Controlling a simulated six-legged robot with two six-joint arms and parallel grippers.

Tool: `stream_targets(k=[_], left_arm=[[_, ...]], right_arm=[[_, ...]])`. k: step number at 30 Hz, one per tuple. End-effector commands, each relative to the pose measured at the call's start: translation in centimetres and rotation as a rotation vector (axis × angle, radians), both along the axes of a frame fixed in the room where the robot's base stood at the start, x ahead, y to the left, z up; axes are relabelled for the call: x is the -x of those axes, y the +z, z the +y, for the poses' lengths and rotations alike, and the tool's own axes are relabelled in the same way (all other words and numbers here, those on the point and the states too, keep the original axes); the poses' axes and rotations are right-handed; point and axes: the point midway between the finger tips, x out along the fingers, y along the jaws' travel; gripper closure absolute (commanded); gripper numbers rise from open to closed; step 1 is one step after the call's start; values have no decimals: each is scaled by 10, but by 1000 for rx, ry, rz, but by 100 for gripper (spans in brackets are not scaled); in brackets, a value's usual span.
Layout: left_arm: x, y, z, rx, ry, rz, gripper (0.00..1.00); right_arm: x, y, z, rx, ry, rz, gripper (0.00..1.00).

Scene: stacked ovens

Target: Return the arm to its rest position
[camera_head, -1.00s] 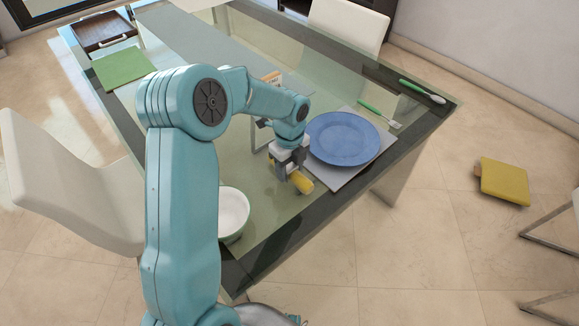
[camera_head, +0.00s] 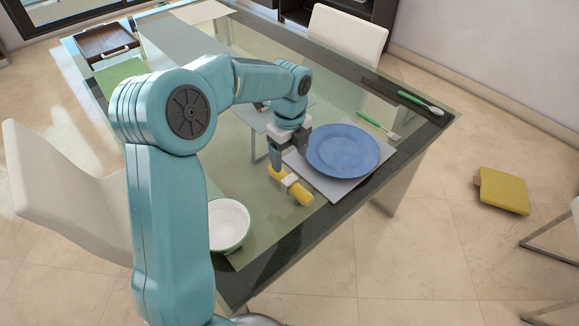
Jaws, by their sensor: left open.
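My left arm (camera_head: 172,200) rises from the bottom left of the head view and bends over the glass table. Its gripper (camera_head: 289,157) points down with its fingers apart. It is empty, just above and behind a yellow roll with a white band (camera_head: 303,197). The roll lies at the near left edge of a grey placemat, and I cannot tell whether a finger touches it. My right gripper is not in view.
A blue plate (camera_head: 343,150) sits on the grey placemat (camera_head: 335,190). A white bowl (camera_head: 229,222) stands beside my arm. A green-handled fork (camera_head: 376,125) and spoon (camera_head: 420,102) lie behind the plate. White chairs (camera_head: 348,32) stand around the glass table (camera_head: 262,232).

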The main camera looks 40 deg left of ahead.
Motion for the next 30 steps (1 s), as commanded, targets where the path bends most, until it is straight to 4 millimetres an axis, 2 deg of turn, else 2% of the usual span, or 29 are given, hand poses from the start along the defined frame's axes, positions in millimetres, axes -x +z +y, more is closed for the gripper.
stream_targets(k=[1,6,30], left_arm=[[0,9,0,-1,-1,-2,24],[0,21,0,1,0,1,24],[2,22,-1,1,0,1,24]], right_arm=[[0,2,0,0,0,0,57],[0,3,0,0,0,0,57],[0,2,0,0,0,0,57]])
